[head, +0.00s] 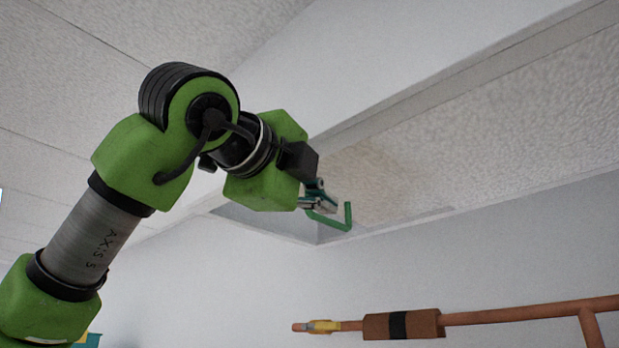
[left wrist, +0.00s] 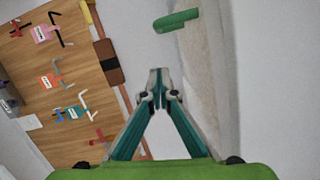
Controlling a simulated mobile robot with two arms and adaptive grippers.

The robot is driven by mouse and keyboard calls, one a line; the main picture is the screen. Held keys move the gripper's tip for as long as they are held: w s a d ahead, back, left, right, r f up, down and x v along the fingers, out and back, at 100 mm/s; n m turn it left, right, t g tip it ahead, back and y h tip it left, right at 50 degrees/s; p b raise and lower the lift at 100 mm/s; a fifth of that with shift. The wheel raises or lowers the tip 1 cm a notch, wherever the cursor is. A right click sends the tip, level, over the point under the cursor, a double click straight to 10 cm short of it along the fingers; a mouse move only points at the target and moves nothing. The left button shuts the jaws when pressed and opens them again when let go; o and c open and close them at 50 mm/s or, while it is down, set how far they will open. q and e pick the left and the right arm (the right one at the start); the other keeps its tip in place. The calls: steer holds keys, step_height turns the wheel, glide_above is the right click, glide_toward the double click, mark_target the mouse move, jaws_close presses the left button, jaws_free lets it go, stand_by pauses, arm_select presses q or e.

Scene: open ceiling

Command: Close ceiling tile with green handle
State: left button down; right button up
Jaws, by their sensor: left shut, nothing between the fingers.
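The green handle (head: 347,216) is a bent bar on the textured ceiling tile (head: 400,178), near the tile's left end in the head view. How far the tile is tilted is hard to tell. My left gripper (head: 324,197) is right beside the handle in the head view, partly overlapping it. In the left wrist view my left gripper (left wrist: 159,95) has its fingertips together and empty. The handle (left wrist: 176,20) shows beyond the fingertips there, apart from them, and the tile's pale surface (left wrist: 196,75) runs alongside. My right gripper is in neither view.
A copper pipe (head: 515,313) with a brown wrapped section (head: 380,326) runs along the wall at lower right. White ceiling beams and the wall lie close around the tile.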

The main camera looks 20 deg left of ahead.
arm_select(q)
steer(key=w+a+p, duration=0.3)
steer(key=w, duration=0.2)
steer(key=shift+r+p, duration=0.35)
steer(key=shift+r, duration=0.1)
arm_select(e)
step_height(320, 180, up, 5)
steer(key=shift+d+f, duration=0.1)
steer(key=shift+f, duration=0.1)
